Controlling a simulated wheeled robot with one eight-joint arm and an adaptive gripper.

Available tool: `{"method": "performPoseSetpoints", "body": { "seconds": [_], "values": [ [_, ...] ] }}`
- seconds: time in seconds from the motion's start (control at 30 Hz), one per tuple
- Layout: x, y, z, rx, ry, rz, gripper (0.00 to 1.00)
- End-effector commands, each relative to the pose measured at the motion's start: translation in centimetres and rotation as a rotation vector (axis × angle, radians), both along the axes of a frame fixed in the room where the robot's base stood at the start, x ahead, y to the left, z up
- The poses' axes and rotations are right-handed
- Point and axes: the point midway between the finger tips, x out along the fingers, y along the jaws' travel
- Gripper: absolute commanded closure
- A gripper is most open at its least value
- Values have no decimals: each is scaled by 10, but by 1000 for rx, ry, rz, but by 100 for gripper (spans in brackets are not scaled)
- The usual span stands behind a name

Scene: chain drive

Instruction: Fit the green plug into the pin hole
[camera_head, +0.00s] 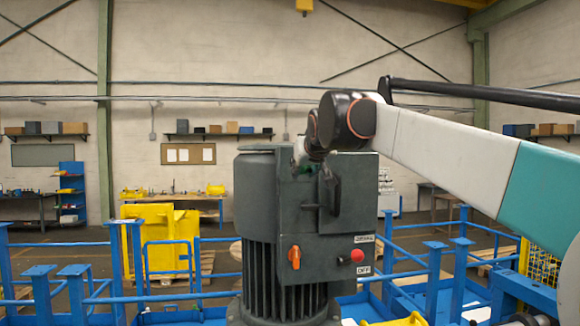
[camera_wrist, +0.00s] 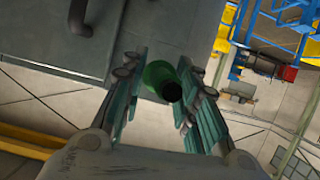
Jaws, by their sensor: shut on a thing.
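The green plug (camera_wrist: 158,74) shows in the wrist view between the two fingers of my gripper (camera_wrist: 164,72). It is a short round green piece with a dark round end facing the camera. My gripper is shut on it. The plug is in front of a grey housing, and I cannot tell whether they touch. In the head view my arm reaches in from the right to the large dark grey motor (camera_head: 258,205); the plug cannot be made out there. I cannot make out the pin hole in either view.
The motor carries an orange switch (camera_head: 294,257) and a red button (camera_head: 357,256). Blue railings (camera_head: 440,262) stand around it. A yellow block (camera_head: 165,240) stands behind at the left. In the wrist view a dark handle (camera_wrist: 82,17) sticks out at the upper left.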

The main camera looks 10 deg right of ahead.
Motion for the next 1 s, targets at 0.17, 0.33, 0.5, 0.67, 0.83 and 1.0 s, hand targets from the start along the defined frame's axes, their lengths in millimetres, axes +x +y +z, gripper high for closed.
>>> {"method": "performPoseSetpoints", "body": {
  "seconds": [0.17,0.33,0.5,0.67,0.83,1.0],
  "values": [
    [17,0,1,0,0,0,98],
    [31,0,2,0,0,0,98],
    [41,0,1,0,0,0,98],
    [44,0,0,0,0,0,98],
    [45,0,0,0,0,0,98],
    [45,0,0,0,0,0,98]
  ]
}}
